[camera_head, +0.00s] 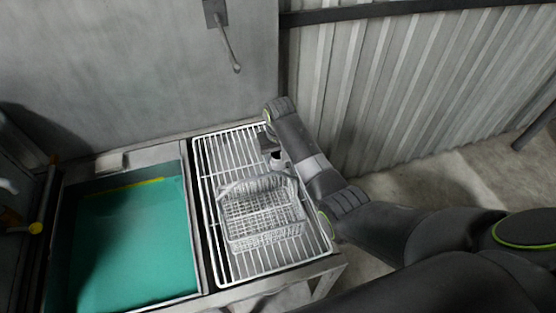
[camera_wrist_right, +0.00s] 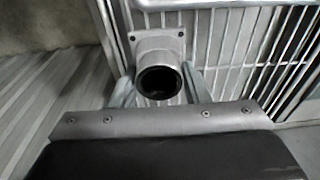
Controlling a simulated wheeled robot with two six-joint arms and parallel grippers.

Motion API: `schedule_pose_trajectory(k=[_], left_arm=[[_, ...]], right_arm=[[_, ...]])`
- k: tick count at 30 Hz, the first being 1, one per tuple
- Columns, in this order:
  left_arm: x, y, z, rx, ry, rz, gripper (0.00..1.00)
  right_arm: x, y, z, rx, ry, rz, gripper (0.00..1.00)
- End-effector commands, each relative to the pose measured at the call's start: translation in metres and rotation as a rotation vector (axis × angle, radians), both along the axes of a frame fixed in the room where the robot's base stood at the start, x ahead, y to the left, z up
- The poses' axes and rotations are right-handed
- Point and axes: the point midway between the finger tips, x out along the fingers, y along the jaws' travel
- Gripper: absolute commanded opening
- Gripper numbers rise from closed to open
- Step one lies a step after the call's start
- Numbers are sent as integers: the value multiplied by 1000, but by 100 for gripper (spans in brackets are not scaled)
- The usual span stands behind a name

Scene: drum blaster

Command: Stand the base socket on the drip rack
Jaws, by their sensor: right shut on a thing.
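The base socket is a grey metal piece with a square flange and a round, dark-mouthed tube (camera_wrist_right: 158,52). In the right wrist view its open mouth faces the camera, between the two fingers of my right gripper (camera_wrist_right: 160,88). My right gripper is shut on it. In the head view the socket (camera_head: 266,141) and my right gripper (camera_head: 274,155) are small, at the back right of the white wire drip rack (camera_head: 228,150). Whether the socket touches the wires I cannot tell. Its far side is hidden. My left gripper is not in view.
A white wire basket (camera_head: 228,240) stands on the front half of the rack. A sink basin with a green bottom (camera_head: 130,245) lies left of the rack. A corrugated metal wall (camera_head: 375,90) rises behind and to the right. The rack's back left part is bare.

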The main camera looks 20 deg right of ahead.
Motion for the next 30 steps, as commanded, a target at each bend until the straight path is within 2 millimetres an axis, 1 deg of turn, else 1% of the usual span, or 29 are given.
schedule_pose_trajectory(k=[3,6,12,19,20,24,30], left_arm=[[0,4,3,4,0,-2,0],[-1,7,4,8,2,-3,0],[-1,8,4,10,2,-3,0],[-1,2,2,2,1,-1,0],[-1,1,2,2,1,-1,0],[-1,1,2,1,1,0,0],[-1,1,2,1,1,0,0]], right_arm=[[-1,0,-17,-1,4,0,0],[-1,0,-28,-1,2,0,0],[0,0,-32,-1,0,0,0],[0,0,-35,-1,1,0,0],[-1,0,-35,-1,1,-1,45],[-1,0,-34,-1,1,-1,63],[-1,0,-34,-1,1,-1,64]])
